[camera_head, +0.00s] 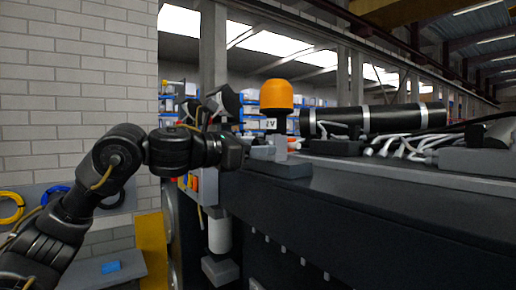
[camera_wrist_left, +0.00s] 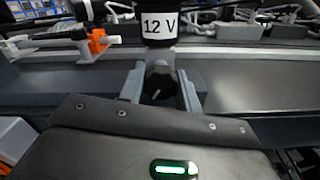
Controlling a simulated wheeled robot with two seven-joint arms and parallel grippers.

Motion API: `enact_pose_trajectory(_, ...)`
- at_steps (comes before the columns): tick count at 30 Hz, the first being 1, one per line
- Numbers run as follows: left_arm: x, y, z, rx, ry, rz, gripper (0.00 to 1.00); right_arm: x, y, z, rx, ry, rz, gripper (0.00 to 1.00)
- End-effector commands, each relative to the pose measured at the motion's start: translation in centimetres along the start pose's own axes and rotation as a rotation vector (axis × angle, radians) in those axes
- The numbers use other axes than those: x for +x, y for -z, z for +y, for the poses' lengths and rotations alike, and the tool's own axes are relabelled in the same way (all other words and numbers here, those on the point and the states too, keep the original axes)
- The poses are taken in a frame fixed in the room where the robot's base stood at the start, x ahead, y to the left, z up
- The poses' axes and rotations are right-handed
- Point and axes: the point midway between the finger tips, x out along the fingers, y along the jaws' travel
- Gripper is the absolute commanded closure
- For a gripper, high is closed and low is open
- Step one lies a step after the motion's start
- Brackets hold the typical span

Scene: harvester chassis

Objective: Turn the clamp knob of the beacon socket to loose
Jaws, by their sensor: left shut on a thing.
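The beacon has an orange dome (camera_head: 276,95) on a dark body with a white label. Its lower part with the "12 V" label (camera_wrist_left: 159,24) shows in the left wrist view. It stands upright in a grey socket (camera_head: 280,144) on the chassis. The clamp knob (camera_wrist_left: 160,83) is black with a pale pointer line, on the near side of the socket below the label. My left gripper (camera_head: 262,151) is at the socket. In the wrist view its fingers (camera_wrist_left: 161,92) are on either side of the knob, shut on it. The knob cannot be made out in the head view.
An orange clip (camera_wrist_left: 97,41) with a grey rod is left of the beacon. A long black cylinder (camera_head: 380,119) with silver bands and white hoses (camera_head: 405,145) lie to the right. The dark chassis side (camera_head: 370,205) runs below. A brick wall (camera_head: 75,80) is at left.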

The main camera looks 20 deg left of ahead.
Motion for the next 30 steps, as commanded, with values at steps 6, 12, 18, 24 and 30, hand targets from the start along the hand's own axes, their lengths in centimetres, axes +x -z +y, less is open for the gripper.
enact_pose_trajectory(6, 0.0, 0.1, 0.0, -0.093, 0.000, -0.002, 0.89, 0.7, 0.0, 0.0, 0.000, 0.000, 0.001, 1.00)
enact_pose_trajectory(12, 0.0, 0.1, -0.1, -0.254, 0.000, -0.003, 0.89, 1.6, -0.1, 0.0, 0.000, 0.000, 0.001, 1.00)
enact_pose_trajectory(18, 0.0, 0.0, -0.1, -0.445, 0.000, -0.004, 0.89, 2.4, -0.1, 0.0, 0.000, 0.000, 0.001, 1.00)
enact_pose_trajectory(24, 0.0, 0.0, 0.0, -0.636, 0.000, -0.005, 0.89, 3.2, -0.2, -0.1, 0.000, 0.000, 0.002, 1.00)
enact_pose_trajectory(30, 0.0, -0.1, 0.0, -0.826, 0.000, -0.006, 0.89, 3.9, -0.2, -0.1, 0.000, 0.000, 0.002, 1.00)
